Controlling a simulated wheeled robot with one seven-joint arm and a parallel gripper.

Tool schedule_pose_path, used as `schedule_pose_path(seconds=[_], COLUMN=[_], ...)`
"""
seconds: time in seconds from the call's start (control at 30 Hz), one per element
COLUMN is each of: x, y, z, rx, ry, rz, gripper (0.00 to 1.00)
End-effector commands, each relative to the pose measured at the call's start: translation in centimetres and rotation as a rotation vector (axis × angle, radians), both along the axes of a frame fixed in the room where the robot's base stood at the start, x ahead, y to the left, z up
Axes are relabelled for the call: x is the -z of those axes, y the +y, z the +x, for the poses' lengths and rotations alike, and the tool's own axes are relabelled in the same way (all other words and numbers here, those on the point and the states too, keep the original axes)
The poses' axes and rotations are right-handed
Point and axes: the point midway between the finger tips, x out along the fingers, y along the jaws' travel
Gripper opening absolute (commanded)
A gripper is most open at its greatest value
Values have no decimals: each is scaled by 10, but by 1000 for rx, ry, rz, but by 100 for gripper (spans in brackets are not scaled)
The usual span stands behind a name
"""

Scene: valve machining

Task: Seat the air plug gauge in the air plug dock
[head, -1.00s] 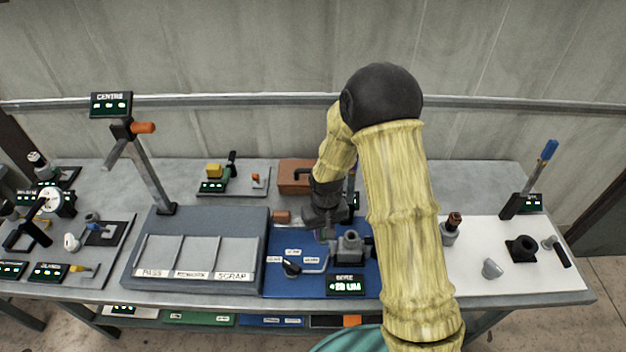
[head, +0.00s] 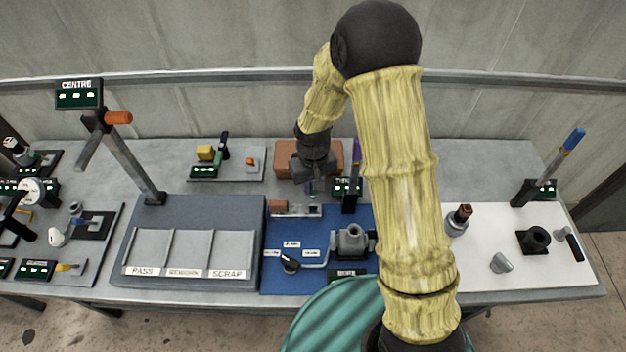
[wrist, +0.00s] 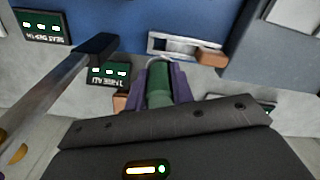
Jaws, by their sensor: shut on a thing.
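My gripper (head: 312,186) is over the back edge of the blue mat (head: 340,280), pointing down. In the wrist view its two purple fingers (wrist: 160,88) are shut on a green cylindrical piece, which looks like the air plug gauge (wrist: 158,85). Its lower end is hard to make out. A pale slotted plate (head: 297,211) with a brown block (head: 278,206) lies at the mat's back edge. It also shows just beyond the fingers in the wrist view (wrist: 180,45). I cannot tell whether this is the air plug dock. The gauge appears apart from it.
A dark post (head: 350,190) with a small display (head: 346,186) stands close right of the gripper. A brown box (head: 325,152) is behind it. A grey valve body (head: 352,240) sits on the mat's front right. The sorting tray (head: 195,225) is left.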

Motion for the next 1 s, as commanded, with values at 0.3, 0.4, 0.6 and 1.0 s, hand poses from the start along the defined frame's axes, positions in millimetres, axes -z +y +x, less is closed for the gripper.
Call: schedule_pose_path(seconds=[0.3,0.4,0.6,1.0], x=[6,13,29,56], y=[0,0,0,0], z=[-1,-1,-1,-1], rx=[2,2,2,2], ry=[0,0,0,-1], rz=[0,0,0,0], gripper=[0,0,0,0])
